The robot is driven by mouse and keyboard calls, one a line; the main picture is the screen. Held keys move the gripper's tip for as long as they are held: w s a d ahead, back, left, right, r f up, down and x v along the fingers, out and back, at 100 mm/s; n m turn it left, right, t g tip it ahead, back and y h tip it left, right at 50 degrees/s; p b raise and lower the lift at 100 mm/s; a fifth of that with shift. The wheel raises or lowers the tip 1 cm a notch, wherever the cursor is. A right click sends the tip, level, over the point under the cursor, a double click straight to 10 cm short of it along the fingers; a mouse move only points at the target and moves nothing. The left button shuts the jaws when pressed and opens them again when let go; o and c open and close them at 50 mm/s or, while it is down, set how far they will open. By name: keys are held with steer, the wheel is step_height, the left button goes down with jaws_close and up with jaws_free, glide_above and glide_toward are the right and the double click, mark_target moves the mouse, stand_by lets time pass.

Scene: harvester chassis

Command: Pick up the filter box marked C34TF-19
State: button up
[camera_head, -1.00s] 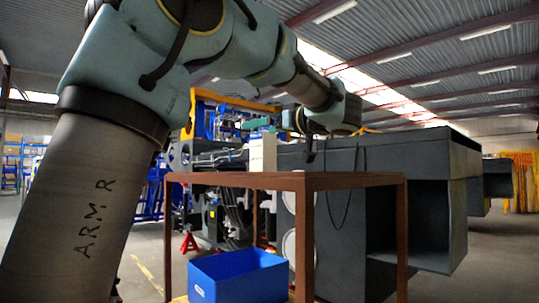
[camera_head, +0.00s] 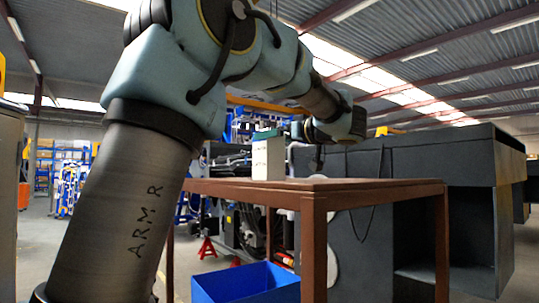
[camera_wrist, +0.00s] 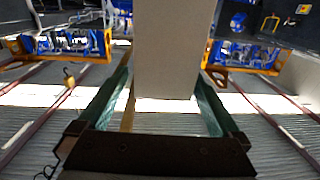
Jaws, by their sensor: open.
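The wrist view is upside down, with the roof at the bottom. There a pale box face (camera_wrist: 173,45) fills the upper middle. My gripper (camera_wrist: 163,76) is open, with its two green-grey fingers apart on either side of that box's lower edge. I cannot tell how far the box reaches between them.
Another pale box (camera_wrist: 300,76) shows at the right in the wrist view. A blue bin (camera_head: 245,283) sits low beneath the table. The dark grey chassis (camera_head: 425,170) stands behind and right of the table. Red stands (camera_head: 207,248) are on the floor behind.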

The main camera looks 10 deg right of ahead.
steer(key=p+x, duration=0.2)
steer(key=x, duration=0.3)
steer(key=shift+w+a, duration=0.1)
steer(key=shift+a, duration=0.2)
jaws_close()
stand_by(0.6)
